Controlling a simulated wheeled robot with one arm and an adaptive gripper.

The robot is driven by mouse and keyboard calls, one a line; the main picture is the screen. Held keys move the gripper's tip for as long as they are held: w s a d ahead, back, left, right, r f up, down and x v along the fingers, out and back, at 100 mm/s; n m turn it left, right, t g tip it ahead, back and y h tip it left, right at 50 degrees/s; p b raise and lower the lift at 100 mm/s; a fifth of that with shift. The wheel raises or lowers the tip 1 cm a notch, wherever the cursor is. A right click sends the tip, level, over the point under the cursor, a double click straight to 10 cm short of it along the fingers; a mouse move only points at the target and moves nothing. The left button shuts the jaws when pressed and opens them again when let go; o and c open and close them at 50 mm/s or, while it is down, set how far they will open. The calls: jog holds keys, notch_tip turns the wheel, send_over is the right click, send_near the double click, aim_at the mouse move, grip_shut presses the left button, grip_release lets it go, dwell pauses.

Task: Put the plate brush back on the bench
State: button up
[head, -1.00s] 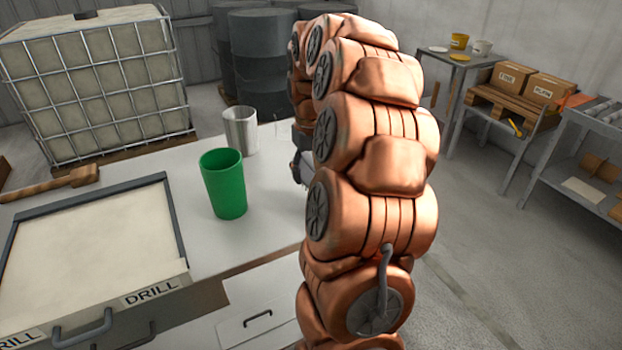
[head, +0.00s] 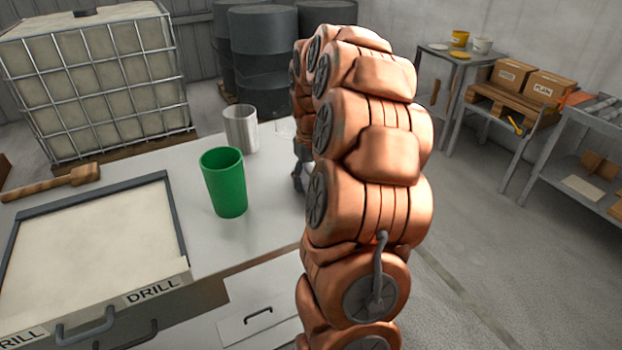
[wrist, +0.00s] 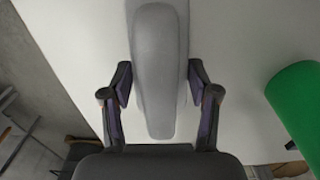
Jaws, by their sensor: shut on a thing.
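The plate brush (wrist: 157,60) shows in the wrist view as a long, rounded grey piece between the fingers. My gripper (wrist: 160,88) is shut on it, one finger at each side. The white bench top (wrist: 232,50) lies behind the brush; I cannot tell whether they touch. In the head view the bench (head: 262,215) runs under my arm. My copper arm hides nearly all of the gripper and brush there.
A green cup (head: 224,183) stands on the bench left of my gripper, with a metal cup (head: 240,129) behind it. A drawer tray (head: 90,255) marked DRILL and a wooden mallet (head: 60,182) are further left. Some bench between tray and green cup is bare.

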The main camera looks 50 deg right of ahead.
jog(key=o, duration=1.1)
jog(key=shift+f, duration=0.1)
notch_tip(320, 180, up, 12)
jog(key=shift+r+b, duration=0.2)
jog(key=shift+b, duration=0.25)
